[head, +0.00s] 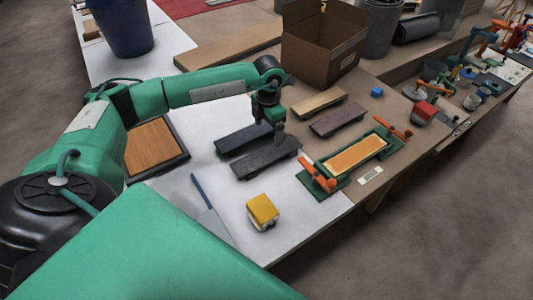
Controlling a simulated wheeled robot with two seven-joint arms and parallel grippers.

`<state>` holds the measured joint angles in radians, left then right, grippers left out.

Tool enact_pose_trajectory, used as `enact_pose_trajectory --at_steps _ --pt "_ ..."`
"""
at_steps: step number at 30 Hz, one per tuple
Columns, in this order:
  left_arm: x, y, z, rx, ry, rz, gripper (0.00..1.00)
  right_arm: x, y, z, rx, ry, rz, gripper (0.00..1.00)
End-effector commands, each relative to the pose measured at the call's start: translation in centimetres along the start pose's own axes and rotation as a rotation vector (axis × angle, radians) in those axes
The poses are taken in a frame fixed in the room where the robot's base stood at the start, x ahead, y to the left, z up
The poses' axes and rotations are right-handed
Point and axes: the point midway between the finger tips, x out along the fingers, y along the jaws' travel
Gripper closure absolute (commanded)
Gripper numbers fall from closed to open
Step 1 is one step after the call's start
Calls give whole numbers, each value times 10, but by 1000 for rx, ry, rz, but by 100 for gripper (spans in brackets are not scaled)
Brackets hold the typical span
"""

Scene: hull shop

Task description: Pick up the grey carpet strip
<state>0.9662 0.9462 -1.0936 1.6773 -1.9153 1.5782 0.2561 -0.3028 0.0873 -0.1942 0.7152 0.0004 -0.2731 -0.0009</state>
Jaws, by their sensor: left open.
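Two dark strips lie side by side on the white table top. The nearer one, a dark grey strip (262,160), looks most like the grey carpet strip. The farther strip (238,139) is darker and slightly bluish. My left gripper (279,138) points down over the far right part of the nearer strip, with its jaws open. It covers a little of the strips there. I cannot tell whether the fingers touch the strip. My right gripper is not in view.
A brown strip (338,120) and a tan strip (319,102) lie to the right. A green clamping frame with orange handles holds a wooden board (355,156). A yellow-topped block (262,210) and a blue-handled scraper (214,217) lie nearer. A cardboard box (318,55) stands behind.

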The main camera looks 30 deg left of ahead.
Motion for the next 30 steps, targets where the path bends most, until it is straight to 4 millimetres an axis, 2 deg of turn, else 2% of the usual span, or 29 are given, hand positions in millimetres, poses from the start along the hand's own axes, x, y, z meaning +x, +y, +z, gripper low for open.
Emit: enact_pose_trajectory --at_steps 3,9,14,24,30 --pt "24 -1 0 1 3 -4 11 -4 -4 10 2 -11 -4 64" --pt "53 -1 0 0 0 -4 11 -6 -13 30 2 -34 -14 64" --pt "62 0 1 1 -1 -4 11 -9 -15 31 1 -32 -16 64" --pt "107 6 2 2 0 -5 11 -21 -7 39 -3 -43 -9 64" --pt "111 6 2 2 -2 -5 11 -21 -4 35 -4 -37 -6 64"
